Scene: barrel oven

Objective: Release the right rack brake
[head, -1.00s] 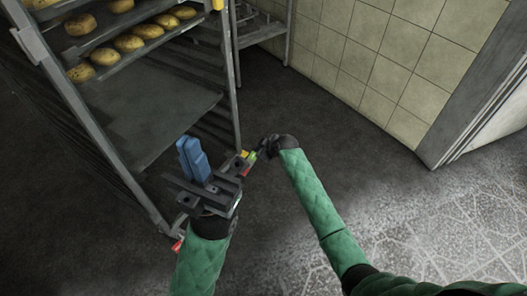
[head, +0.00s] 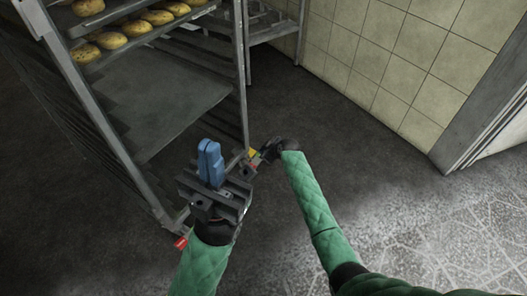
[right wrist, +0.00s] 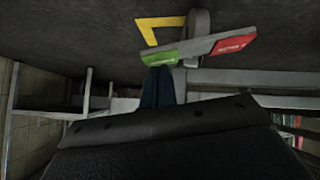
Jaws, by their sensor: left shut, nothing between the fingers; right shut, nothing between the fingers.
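The right rack brake (head: 256,160) is at the foot of the rack's right front post, small in the head view. In the right wrist view it is a grey pedal with a green end (right wrist: 160,58) and a red end (right wrist: 236,43). My right gripper (right wrist: 158,85) is shut and empty, its blue fingertips right at the green end; I cannot tell if they touch it. In the head view its fingers are hidden by its dark wrist. My left gripper (head: 210,163) is shut and empty, blue fingers up, in front of the rack.
The metal rack (head: 103,127) holds trays of round, bread-like pieces (head: 125,32). A red-ended pedal (head: 181,242) shows at its left front foot. Another metal frame (head: 272,32) stands behind by the tiled wall (head: 390,70). The floor to the right is clear.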

